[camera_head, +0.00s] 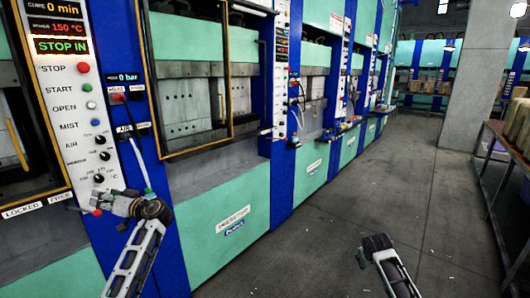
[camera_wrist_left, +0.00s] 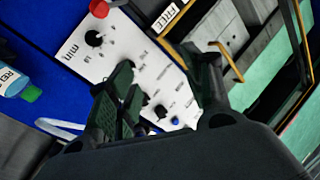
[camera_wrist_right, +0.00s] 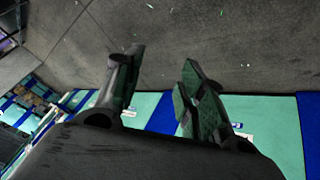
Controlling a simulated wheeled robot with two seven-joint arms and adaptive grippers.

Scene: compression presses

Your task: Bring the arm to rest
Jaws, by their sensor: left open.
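My left gripper (camera_head: 92,203) is beside the control panel (camera_head: 72,110) of the nearest press, near its lower knobs. In the left wrist view my left gripper (camera_wrist_left: 168,62) is open, with nothing between its fingers and the panel behind them. A red knob (camera_head: 97,212) shows close to the fingers in the head view; I cannot tell whether they touch. My right gripper (camera_head: 375,243) hangs low over the open floor. In the right wrist view its fingers (camera_wrist_right: 160,58) are apart and empty.
A row of green and blue presses (camera_head: 238,215) runs along the left. The grey floor (camera_head: 330,215) is clear around my right arm. A concrete pillar (camera_head: 472,75) and a table (camera_head: 508,150) stand at the right. A bottle (camera_wrist_left: 18,82) shows at the left wrist view's edge.

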